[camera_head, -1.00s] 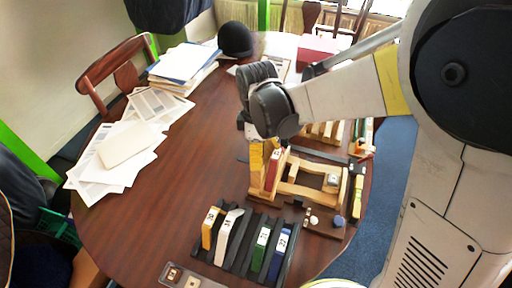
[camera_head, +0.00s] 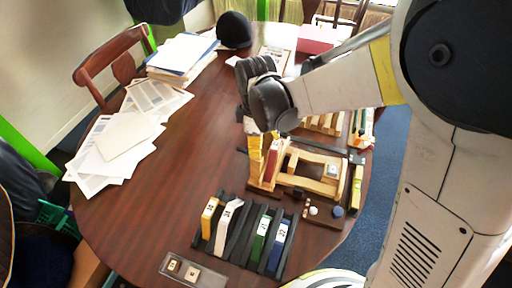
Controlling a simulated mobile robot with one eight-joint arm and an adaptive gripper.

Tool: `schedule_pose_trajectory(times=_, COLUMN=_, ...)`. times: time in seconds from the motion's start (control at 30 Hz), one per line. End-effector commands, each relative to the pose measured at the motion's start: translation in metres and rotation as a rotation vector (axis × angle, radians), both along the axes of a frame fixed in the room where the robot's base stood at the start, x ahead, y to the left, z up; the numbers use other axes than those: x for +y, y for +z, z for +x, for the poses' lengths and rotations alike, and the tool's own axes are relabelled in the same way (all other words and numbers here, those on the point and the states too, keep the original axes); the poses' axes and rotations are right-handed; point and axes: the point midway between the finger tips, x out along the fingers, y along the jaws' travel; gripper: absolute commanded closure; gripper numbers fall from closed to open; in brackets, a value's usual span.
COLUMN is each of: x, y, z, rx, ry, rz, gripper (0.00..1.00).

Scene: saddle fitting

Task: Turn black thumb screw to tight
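A light wooden frame (camera_head: 312,182) stands on the right part of the table, with a yellow block (camera_head: 255,158) and a red block (camera_head: 271,163) upright at its left end. My gripper (camera_head: 252,127) points down just above these blocks. Its fingers are mostly hidden behind my dark wrist, so I cannot see whether they are open or touch anything. A dark board (camera_head: 322,214) in front of the frame carries a white knob (camera_head: 313,210) and a blue knob (camera_head: 338,211). I cannot make out the black thumb screw at this size.
A black rack (camera_head: 243,240) holds yellow, white, green and blue plates in front. A small clear tray (camera_head: 192,271) lies at the near edge. Papers (camera_head: 122,140) and a black cap (camera_head: 234,30) lie farther back. The table's left middle is clear.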

Motion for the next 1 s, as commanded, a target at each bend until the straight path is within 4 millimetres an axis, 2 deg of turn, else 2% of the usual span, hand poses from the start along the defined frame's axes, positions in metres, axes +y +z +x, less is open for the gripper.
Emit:
schedule_pose_trajectory(times=0.27, x=0.0002, y=0.0004, z=0.0001, rx=-0.005, ry=-0.178, rz=-0.001, gripper=1.0)
schedule_pose_trajectory(times=1.0, x=0.0002, y=0.0001, z=-0.0003, rx=-0.024, ry=-0.877, rz=-0.01, gripper=1.0)
